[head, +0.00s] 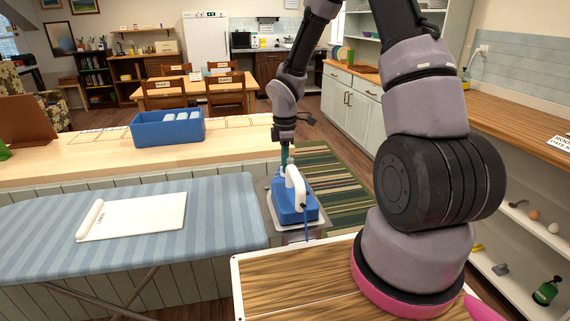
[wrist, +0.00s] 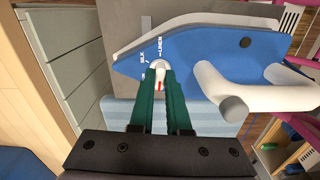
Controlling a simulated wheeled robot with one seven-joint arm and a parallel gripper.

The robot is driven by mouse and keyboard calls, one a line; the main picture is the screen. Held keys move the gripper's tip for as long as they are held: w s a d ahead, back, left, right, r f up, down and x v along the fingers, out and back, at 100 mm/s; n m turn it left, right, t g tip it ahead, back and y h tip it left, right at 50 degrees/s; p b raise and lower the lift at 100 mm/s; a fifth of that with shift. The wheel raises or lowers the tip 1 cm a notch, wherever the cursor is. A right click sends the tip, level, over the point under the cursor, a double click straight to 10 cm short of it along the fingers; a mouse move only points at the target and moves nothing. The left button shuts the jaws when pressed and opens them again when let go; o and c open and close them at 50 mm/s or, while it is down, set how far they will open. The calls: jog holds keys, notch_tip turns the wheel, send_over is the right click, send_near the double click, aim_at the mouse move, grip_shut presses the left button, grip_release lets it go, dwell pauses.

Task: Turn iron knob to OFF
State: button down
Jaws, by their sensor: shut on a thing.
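The blue iron (head: 296,207) with a white handle (head: 294,182) stands on a grey metal rest at the right end of the ironing board. In the wrist view its blue body (wrist: 205,52) fills the upper middle. The small white knob (wrist: 160,66) sits on it, with a red mark on its near side. Printed labels SILK and LINEN show beside the knob; no OFF label can be read. My gripper (wrist: 160,76), with green fingers, is shut on the knob from both sides. In the head view my gripper (head: 285,163) points down at the iron.
The striped ironing board (head: 225,215) lies left, with a folded white cloth (head: 150,217) on it. A blue bin (head: 150,131) stands on the wooden counter behind. The iron's white handle (wrist: 220,95) is close to the right of my fingers. A wooden top (head: 290,285) lies in front.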

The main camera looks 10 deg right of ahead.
jog(key=shift+n, duration=0.6)
jog(key=c, duration=0.9)
grip_release()
notch_tip(320, 180, up, 11)
jog(key=shift+f, duration=0.1)
